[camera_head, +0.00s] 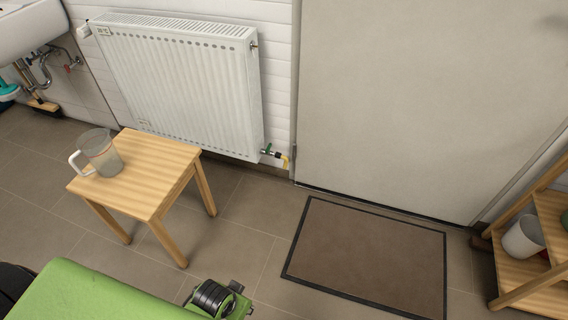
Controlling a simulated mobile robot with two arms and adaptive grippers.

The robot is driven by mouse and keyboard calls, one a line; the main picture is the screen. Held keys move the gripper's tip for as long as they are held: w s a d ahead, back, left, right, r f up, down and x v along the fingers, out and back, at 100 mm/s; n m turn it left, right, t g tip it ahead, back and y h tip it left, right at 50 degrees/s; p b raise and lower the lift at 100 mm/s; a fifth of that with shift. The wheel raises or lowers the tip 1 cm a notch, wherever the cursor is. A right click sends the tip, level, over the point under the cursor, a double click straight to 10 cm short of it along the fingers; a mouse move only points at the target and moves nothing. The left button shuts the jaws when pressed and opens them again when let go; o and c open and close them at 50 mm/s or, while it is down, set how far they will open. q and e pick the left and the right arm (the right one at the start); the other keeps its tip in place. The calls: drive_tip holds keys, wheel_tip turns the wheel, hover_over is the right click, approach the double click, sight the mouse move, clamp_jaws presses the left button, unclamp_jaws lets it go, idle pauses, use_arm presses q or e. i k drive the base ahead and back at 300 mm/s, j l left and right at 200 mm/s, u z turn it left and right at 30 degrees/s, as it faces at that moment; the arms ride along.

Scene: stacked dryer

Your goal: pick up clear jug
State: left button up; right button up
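The clear jug (102,152) stands upright on a small wooden stool (150,182) on the left. It is see-through grey with a pale handle on its left side. It sits near the back left part of the stool top. Neither of my grippers shows in the head view, so I see nothing holding or touching the jug.
A white radiator (180,85) is on the wall behind the stool. A brown mat (368,255) lies before a grey door (420,95). A wooden shelf (540,296) with a white pot (523,238) stands at right. Green parts of my own body fill the bottom left.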

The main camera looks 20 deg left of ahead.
sight(97, 144)
drive_tip(key=u, duration=1.9)
drive_tip(key=i+j+z, duration=0.15)
